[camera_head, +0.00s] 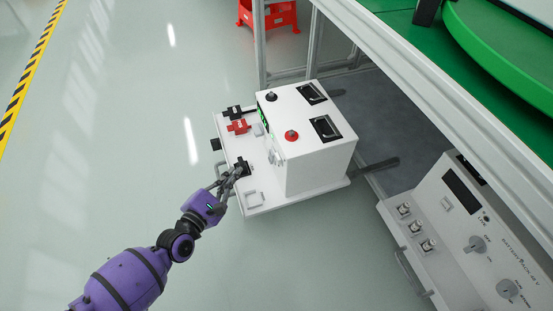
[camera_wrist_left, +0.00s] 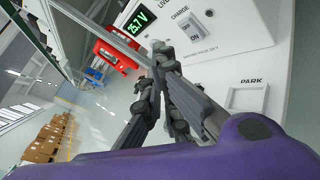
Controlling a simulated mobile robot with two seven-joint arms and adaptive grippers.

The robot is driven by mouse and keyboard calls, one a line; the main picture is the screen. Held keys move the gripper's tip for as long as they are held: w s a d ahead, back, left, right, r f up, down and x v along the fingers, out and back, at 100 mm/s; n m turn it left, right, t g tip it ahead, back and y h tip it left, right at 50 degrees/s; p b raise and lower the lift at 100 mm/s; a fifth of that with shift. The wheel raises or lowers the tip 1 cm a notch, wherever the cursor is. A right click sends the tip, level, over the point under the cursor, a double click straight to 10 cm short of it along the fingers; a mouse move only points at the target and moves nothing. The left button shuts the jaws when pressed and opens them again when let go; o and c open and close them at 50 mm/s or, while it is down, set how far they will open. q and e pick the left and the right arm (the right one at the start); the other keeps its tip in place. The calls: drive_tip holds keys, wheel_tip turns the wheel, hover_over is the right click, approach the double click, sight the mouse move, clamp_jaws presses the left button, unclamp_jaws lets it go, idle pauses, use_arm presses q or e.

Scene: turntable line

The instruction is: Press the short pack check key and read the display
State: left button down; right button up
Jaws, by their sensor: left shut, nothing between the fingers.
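A white instrument box (camera_head: 312,150) stands on a low white ledge. Its green-lit display (camera_wrist_left: 138,20) reads 25.7 V in the left wrist view; in the head view the display (camera_head: 264,117) is a thin green edge. I cannot read any label naming a short pack check key. My left gripper (camera_head: 238,171) is shut and empty, its fingertips over a black part on the ledge. In the wrist view its fingertips (camera_wrist_left: 158,50) cover part of the panel.
Red (camera_head: 238,126) and black (camera_head: 232,112) parts sit on the ledge. A square frame marked PARK (camera_wrist_left: 247,97) is on its near end. A second panel with knobs (camera_head: 476,243) and a dark display stands at right, below the green bench. Open floor lies left.

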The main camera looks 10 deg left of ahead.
use_arm(q)
drive_tip(key=w+d+p, duration=0.1)
drive_tip(key=w+d, duration=0.4)
drive_tip(key=d, duration=0.2)
drive_tip(key=shift+d, duration=0.15)
drive_tip(key=shift+d, duration=0.15)
idle(1.4)
drive_tip(key=shift+w+d, duration=0.15)
drive_tip(key=shift+d, duration=0.05)
drive_tip(key=shift+w+d, duration=0.3)
drive_tip(key=shift+d, duration=0.1)
idle(0.9)
drive_tip(key=shift+a, duration=0.1)
drive_tip(key=shift+s+a, duration=0.5)
drive_tip(key=shift+a, duration=0.15)
drive_tip(key=shift+s+a, duration=0.1)
drive_tip(key=s+a, duration=0.1)
drive_tip(key=a, duration=0.1)
drive_tip(key=s+a+b, duration=0.1)
drive_tip(key=a, duration=0.1)
drive_tip(key=shift+s, duration=0.3)
